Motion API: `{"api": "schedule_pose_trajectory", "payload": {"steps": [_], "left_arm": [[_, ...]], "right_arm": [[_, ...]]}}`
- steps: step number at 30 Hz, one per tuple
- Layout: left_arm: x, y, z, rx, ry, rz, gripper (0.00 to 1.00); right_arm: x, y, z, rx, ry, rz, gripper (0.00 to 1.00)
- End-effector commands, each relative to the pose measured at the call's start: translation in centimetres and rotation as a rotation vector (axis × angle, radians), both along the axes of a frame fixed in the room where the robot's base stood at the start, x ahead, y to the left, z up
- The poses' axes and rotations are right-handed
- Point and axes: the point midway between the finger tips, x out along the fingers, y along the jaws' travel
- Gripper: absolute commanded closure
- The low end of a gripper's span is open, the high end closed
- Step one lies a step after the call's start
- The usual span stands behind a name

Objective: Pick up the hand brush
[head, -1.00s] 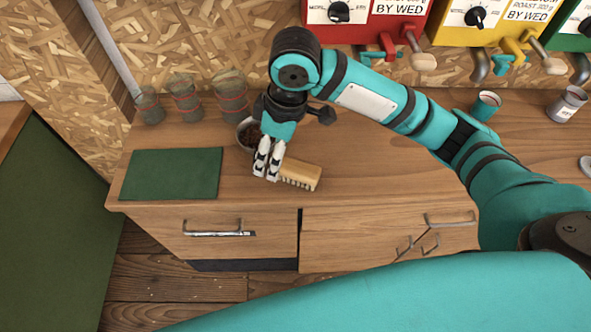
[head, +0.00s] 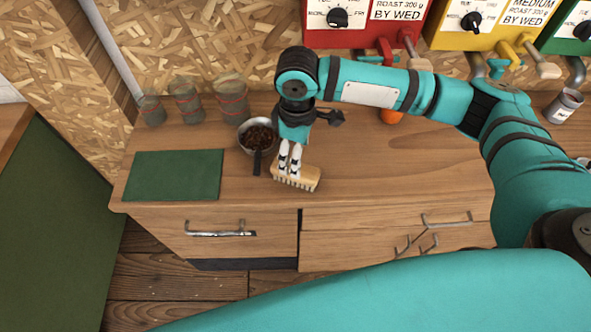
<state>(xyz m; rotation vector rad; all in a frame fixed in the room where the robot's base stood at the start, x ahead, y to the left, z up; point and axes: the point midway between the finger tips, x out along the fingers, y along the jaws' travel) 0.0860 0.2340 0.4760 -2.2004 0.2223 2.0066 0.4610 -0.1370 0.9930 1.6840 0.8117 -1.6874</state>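The hand brush (head: 309,178) lies on the wooden worktop with its pale wooden back up and bristles showing along its front edge. My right gripper (head: 289,170) points down over the left part of the brush. Its two white fingers stand slightly apart with a narrow gap between them. The fingertips overlap the brush's back in this view; I cannot tell whether they touch it. My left gripper is not in view.
A metal pan of dark beans (head: 258,136) stands close left of the gripper, its dark handle toward the front. A green mat (head: 173,175) lies at the left. Several grey-green containers (head: 187,101) stand behind. An orange object (head: 391,116) is partly hidden by my arm.

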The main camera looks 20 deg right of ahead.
Motion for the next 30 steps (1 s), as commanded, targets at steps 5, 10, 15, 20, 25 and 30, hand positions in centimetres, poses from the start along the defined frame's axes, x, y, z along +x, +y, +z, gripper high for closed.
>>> {"api": "schedule_pose_trajectory", "payload": {"steps": [5, 10, 15, 20, 25, 30], "left_arm": [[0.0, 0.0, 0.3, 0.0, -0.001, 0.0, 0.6], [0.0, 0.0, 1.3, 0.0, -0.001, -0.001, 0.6], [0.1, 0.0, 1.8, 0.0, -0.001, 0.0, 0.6], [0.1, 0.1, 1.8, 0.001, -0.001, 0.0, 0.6], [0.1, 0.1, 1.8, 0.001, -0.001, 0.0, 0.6], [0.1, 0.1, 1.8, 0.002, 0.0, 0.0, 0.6]], "right_arm": [[0.0, 0.0, -1.2, 0.001, -0.001, 0.001, 0.29], [-0.1, 0.2, -3.0, -0.001, 0.003, 0.0, 0.29], [-0.1, 0.3, -5.5, 0.0, 0.001, 0.0, 0.29], [0.0, 0.3, -6.3, 0.0, -0.003, 0.002, 0.29], [0.0, 0.3, -6.4, 0.0, -0.003, 0.002, 0.29], [0.0, 0.3, -6.3, 0.0, -0.003, 0.002, 0.51]]}}
